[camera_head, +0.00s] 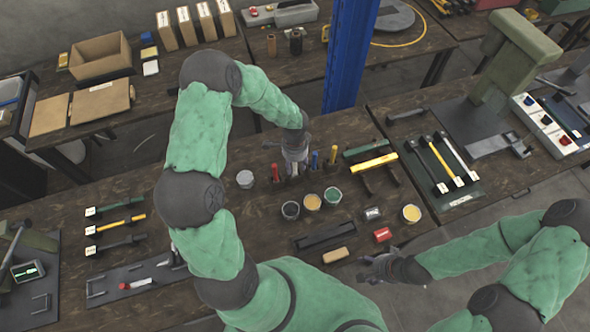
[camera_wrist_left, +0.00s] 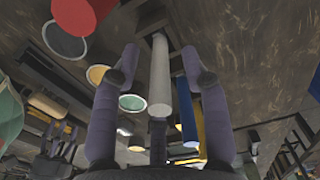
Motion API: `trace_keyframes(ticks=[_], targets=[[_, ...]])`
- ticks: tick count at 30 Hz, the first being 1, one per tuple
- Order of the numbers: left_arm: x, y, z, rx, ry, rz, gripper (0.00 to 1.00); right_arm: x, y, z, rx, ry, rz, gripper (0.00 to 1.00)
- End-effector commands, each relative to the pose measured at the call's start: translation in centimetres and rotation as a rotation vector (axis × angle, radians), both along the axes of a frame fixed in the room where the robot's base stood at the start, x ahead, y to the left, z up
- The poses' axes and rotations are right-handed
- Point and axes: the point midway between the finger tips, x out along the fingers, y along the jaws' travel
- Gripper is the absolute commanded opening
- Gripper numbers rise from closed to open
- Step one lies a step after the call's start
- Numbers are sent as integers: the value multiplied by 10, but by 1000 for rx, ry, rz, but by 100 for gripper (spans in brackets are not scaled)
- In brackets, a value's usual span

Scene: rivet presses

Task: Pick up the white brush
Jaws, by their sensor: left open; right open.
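The white brush (camera_wrist_left: 160,75) shows in the left wrist view as a pale upright handle between the two fingers of my left gripper (camera_wrist_left: 160,70). The fingers are open on either side of it, with visible gaps. In the head view my left gripper (camera_head: 294,163) points down over the row of brushes and mostly hides the white one. The red brush (camera_head: 275,172) stands to its left, and the blue brush (camera_head: 314,160) and yellow brush (camera_head: 333,155) to its right. My right gripper (camera_head: 378,267) is open and empty near the table's front edge.
Several paint cups stand in front of the brushes, including an orange one (camera_head: 312,201) and a green one (camera_head: 333,195). A grey can (camera_head: 245,179) stands to the left. A blue post (camera_head: 349,55) rises behind. A black tray (camera_head: 325,236) and a tan block (camera_head: 336,255) lie nearer.

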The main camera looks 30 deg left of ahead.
Motion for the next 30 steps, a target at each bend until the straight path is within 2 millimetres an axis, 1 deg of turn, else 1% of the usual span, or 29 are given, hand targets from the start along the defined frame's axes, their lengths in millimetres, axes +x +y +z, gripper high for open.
trace_keyframes(ticks=[6,8,9,11,23,26,30], targets=[[0,0,-1,0,-1,0,45,0,0,0,0,0,0,63],[0,0,-1,0,-1,0,28,0,0,0,0,0,0,63],[0,0,-1,0,-1,0,17,0,0,0,0,0,0,63],[0,0,0,0,-1,0,0,0,0,0,0,0,0,63],[1,0,1,1,-2,0,0,0,0,0,0,0,0,63],[2,1,10,1,-5,1,0,0,0,2,0,0,0,63],[2,0,33,1,-6,1,0,0,0,5,0,0,0,63]])
